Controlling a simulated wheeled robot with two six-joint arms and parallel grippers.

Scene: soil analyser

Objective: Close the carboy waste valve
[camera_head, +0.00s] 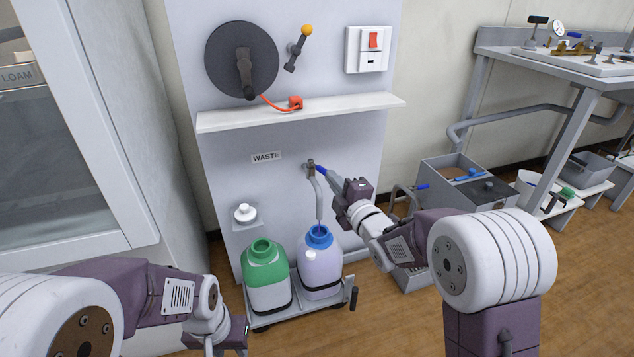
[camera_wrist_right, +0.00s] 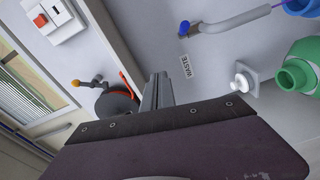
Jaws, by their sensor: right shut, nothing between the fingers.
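The waste valve (camera_head: 310,166) is a small metal tap on the grey panel, right of the WASTE label (camera_head: 265,157). Its blue lever (camera_head: 320,169) points right and slightly down; it also shows in the right wrist view (camera_wrist_right: 184,28). A grey spout (camera_head: 319,200) curves down to the blue-necked carboy (camera_head: 322,272). My right gripper (camera_head: 331,177) is shut and empty, its tips close beside the lever; contact is unclear. Its fingers also show in the right wrist view (camera_wrist_right: 157,90), apart from the lever there. My left gripper (camera_head: 238,335) is low at left, its fingers unclear.
A green-necked carboy (camera_head: 265,280) stands beside the blue-necked one on a low trolley (camera_head: 300,311). A white cap (camera_head: 244,212) rests on a small bracket. A shelf (camera_head: 300,111) juts out above the valve. A grey box (camera_head: 465,180) stands on the right.

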